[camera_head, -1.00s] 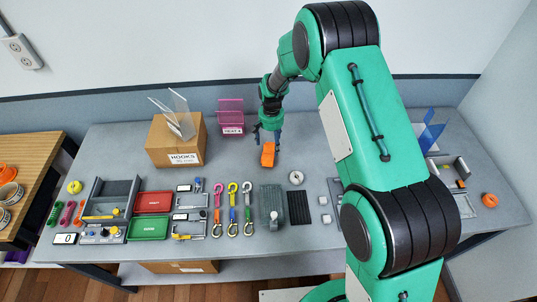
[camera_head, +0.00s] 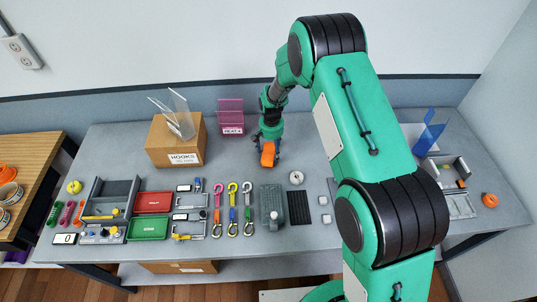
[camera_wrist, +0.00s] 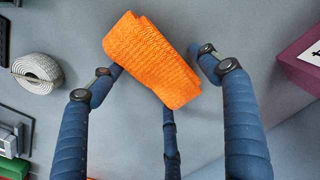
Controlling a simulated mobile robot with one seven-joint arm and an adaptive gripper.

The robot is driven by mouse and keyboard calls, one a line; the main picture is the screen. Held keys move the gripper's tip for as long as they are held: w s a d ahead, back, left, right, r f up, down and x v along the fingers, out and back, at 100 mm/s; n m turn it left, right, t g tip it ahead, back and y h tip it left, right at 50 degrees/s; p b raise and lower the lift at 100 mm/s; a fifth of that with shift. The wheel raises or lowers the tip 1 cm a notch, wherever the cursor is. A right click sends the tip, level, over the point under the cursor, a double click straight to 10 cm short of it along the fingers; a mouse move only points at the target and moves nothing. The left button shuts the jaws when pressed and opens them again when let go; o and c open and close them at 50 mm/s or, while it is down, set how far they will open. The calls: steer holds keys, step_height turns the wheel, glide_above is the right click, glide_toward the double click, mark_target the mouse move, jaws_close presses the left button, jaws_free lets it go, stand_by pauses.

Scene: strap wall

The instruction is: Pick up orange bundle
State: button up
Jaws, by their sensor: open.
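The orange bundle (camera_head: 268,154), a folded block of woven orange strap, is at the back middle of the grey bench. It also shows in the wrist view (camera_wrist: 152,58), lying at a slant. My gripper (camera_wrist: 158,66) is open over it, with blue fingers at its left and right sides and a third finger below its lower edge. The bundle covers part of the space between the fingertips. I cannot tell whether any finger touches it. In the head view my gripper (camera_head: 270,158) comes down from above, and its fingers are partly hidden by the bundle.
A pink holder (camera_head: 231,118) and a cardboard box (camera_head: 175,141) labelled HOOKS stand behind and left. A white roll (camera_head: 296,177) lies close in front, to the right. Several hooks, trays and a dark ribbed mat (camera_head: 299,207) fill the front. Bench around the bundle is mostly clear.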

mark_target(271, 150)
steer(key=shift+c, duration=0.5)
steer(key=c, duration=1.2)
steer(key=shift+r, duration=0.1)
step_height(271, 150, up, 10)
